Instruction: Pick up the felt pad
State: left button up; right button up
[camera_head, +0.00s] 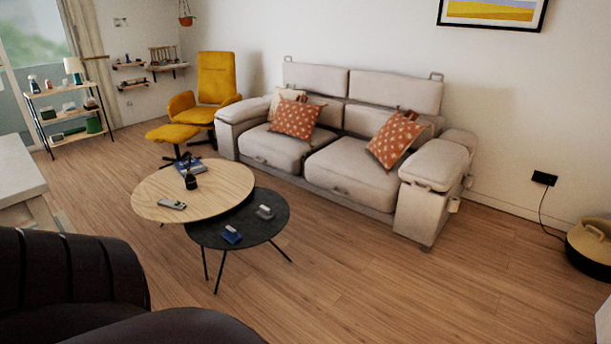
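I cannot pick out a felt pad with certainty; the small things on the tables are too small to tell. On the dark round table (222,240) lie a small blue item (231,234) and a small grey item (265,212). On the light wood round table (150,194) lie a grey-green item (172,204), a small dark vase-like object (191,181) and a dark blue book-like item (186,165). Neither of my grippers is in view.
A dark brown rounded seat (70,275) fills the near left. A beige sofa (275,150) stands behind the tables, a yellow chair (216,80) and shelf rack (70,128) farther back. A basket (592,245) stands right. Floor right of the tables is clear.

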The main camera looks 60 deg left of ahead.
aim_at(265, 213)
jog(key=u, duration=2.05)
jog(key=i+z, duration=0.25)
jog(key=i, duration=2.3)
jog(key=l, duration=0.1)
